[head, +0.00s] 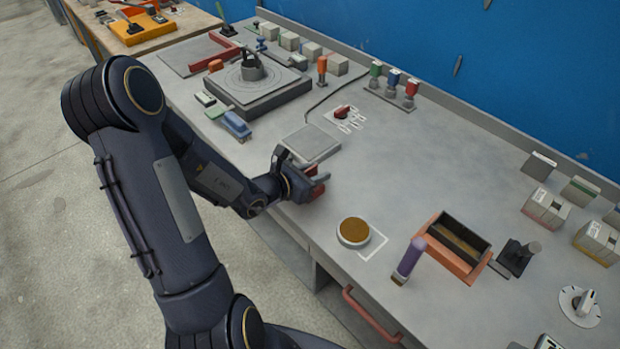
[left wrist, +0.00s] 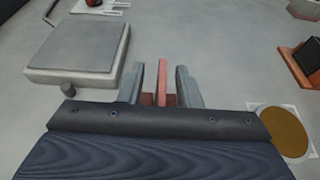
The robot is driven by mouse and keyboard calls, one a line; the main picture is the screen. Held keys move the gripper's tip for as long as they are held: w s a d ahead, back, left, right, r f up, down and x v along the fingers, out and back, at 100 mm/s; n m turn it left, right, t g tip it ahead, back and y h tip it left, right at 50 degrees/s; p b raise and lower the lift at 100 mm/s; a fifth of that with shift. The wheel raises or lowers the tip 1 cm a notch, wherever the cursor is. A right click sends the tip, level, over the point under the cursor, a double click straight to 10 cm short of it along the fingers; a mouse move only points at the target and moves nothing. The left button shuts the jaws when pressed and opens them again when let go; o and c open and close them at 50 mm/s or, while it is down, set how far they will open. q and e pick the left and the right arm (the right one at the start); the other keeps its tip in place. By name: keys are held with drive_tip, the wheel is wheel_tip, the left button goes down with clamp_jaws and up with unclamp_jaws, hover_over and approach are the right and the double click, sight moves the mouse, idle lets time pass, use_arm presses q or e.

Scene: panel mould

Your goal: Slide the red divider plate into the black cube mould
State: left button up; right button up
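Red also shows at the fingertips in the head view, mostly hidden by the gripper. An orange-rimmed open box with a dark inside (head: 457,242) stands to the right, apart from the gripper. I cannot tell whether it is the black cube mould. My right gripper is not in view.
The square grey plate (head: 311,143) is close beside the gripper. A round brown-topped dish (head: 354,232), a purple-handled tool (head: 409,259) and a black fixture (head: 515,258) stand to the right. A turntable (head: 255,82) is at the back left.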

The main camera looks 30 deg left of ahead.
sight(315, 165)
use_arm(q)
clamp_jaws()
drive_tip(key=shift+r, duration=0.1)
idle(0.3)
drive_tip(key=shift+r, duration=0.5)
wheel_tip(315, 165, up, 2)
drive_tip(key=shift+r, duration=0.2)
drive_tip(key=s+d+r, duration=0.3)
drive_tip(key=s+r, duration=0.1)
drive_tip(key=s, duration=0.2)
drive_tip(key=s+d+r+p, duration=0.1)
drive_tip(key=s+d+r, duration=0.3)
drive_tip(key=s+r, duration=0.1)
drive_tip(key=shift+s+r, duration=0.2)
drive_tip(key=shift+s, duration=0.4)
